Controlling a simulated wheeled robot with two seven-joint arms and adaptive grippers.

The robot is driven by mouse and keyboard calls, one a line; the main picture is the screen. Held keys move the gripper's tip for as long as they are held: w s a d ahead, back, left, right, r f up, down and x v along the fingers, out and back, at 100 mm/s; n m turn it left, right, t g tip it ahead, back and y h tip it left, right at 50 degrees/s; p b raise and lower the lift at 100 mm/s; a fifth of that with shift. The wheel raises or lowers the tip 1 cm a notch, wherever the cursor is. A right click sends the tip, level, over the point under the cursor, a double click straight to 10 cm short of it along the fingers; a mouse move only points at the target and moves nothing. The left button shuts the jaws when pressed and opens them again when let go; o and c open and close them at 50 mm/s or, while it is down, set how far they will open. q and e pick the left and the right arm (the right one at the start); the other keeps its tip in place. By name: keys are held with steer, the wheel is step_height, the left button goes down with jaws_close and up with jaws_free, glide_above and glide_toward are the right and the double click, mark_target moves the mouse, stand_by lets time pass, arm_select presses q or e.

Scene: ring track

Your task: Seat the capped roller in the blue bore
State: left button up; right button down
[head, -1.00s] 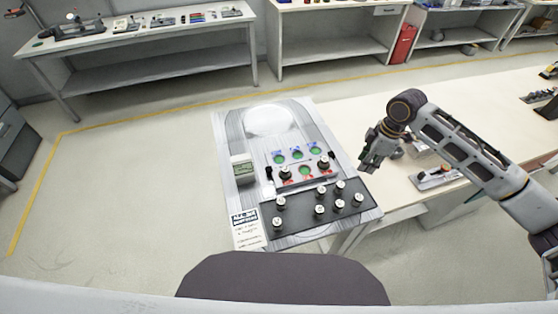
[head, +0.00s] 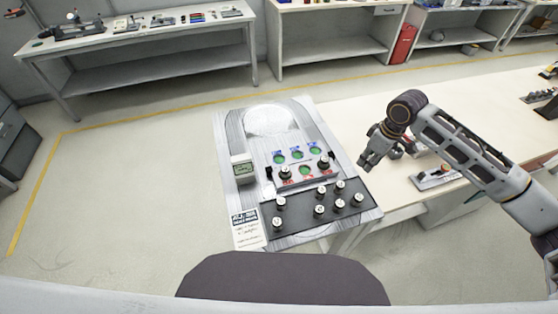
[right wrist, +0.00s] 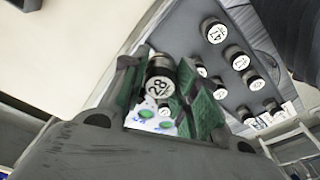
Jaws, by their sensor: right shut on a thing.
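My right gripper (head: 368,163) hangs just right of the panel, near its right edge. In the right wrist view its green-padded fingers are shut on a dark capped roller (right wrist: 158,82), whose white cap reads like 28. In the head view this roller cannot be made out. The panel's fixture has a row of green bores with blue labels (head: 297,154), which look empty. In front is a row with red labels: capped rollers stand at its left (head: 285,172) and right (head: 323,163), and its middle green bore (head: 305,170) is open. My left gripper is not in view.
A dark tray (head: 300,218) at the front holds several upright capped rollers. A small display box (head: 243,169) and a printed card (head: 246,230) are on the panel's left. A pale bench (head: 450,120) with tools adjoins on the right. The panel's rear (head: 270,120) is clear.

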steer(key=shift+w+d+r+m+h, duration=0.15)
steer(key=shift+w+m, duration=0.1)
steer(key=shift+m, duration=1.25)
steer(key=shift+w+a+m+h, duration=0.1)
steer(key=shift+w+m+h, duration=0.1)
steer(key=shift+m, duration=1.3)
steer(key=shift+w+r+m, duration=0.1)
steer(key=shift+w+m, duration=0.1)
steer(key=shift+m, duration=0.9)
steer(key=shift+a+f, duration=0.15)
steer(key=shift+a, duration=1.05)
steer(key=shift+a+f, duration=0.1)
steer(key=shift+a, duration=1.05)
steer(key=shift+s+a, duration=0.1)
steer(key=shift+s+f, duration=0.15)
steer(key=shift+f, duration=0.05)
steer(key=shift+s+a, duration=0.4)
steer(key=shift+s, duration=0.15)
